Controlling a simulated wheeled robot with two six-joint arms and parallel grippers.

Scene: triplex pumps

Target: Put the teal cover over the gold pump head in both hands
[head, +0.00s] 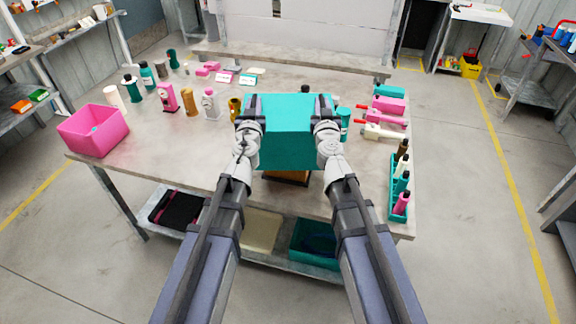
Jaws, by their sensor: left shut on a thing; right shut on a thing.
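The teal cover (287,135) is a large box-like piece at the middle of the bench's front part. My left gripper (250,106) is shut on its left side and my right gripper (324,106) is shut on its right side. A gold piece (235,106) stands just left of my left gripper, partly hidden by it; I cannot tell if it is the pump head. A brown base (287,178) shows below the cover's front edge. What is under or behind the cover is hidden, and I cannot tell whether the cover rests on anything.
The grey bench (130,155) carries a pink bin (93,130) at left and several bottles and pump-like pieces left of the cover. A teal rack (399,190) of bottles stands at the right edge, with pink and white pieces behind it. The bench's front left is clear.

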